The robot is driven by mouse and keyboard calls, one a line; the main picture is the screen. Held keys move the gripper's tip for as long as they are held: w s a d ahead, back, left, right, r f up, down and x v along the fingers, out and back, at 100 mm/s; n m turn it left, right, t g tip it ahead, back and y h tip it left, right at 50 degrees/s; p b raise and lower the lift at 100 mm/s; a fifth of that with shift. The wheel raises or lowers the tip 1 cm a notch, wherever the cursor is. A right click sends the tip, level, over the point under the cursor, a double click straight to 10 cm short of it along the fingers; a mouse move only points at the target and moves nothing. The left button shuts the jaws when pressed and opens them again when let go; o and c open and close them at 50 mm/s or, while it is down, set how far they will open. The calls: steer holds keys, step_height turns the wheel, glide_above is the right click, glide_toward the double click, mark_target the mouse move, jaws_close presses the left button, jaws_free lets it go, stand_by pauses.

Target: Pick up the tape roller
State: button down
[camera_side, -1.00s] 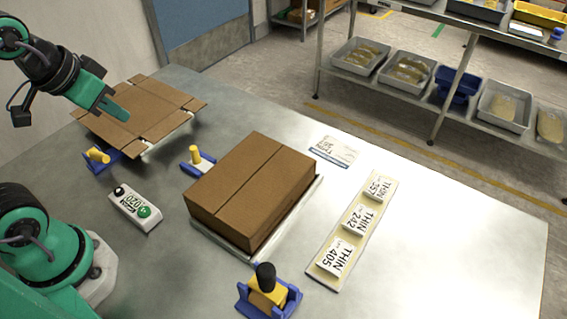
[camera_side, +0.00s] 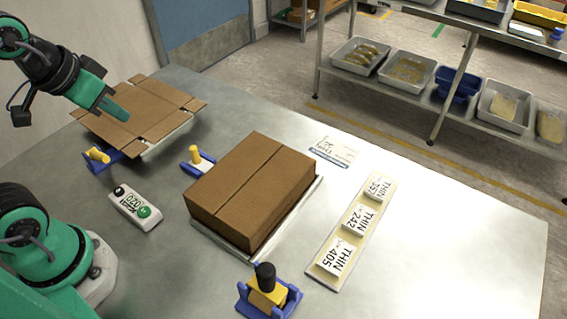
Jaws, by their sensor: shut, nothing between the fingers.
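The tape roller (camera_side: 266,292), yellow with an upright black handle, sits in a blue holder (camera_side: 243,306) at the front edge of the view, just in front of the closed carton. My gripper (camera_side: 122,115) is at the upper left, shut and empty. It hangs above the flat, opened-out carton, well apart from the tape roller.
A closed brown carton (camera_side: 245,195) stands on a plate mid-table. A flattened carton (camera_side: 138,112), two blue stands with yellow pegs (camera_side: 194,154) and a button box (camera_side: 134,205) are left of it. A strip with several THIN cards (camera_side: 352,230) lies right.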

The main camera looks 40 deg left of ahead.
steer(key=c, duration=1.1)
jaws_free()
steer(key=shift+o, duration=0.2)
steer(key=n+g, duration=0.3)
steer(key=g, duration=0.3)
glide_above(266, 270)
step_height(266, 270, down, 8)
steer(key=shift+f, duration=1.5)
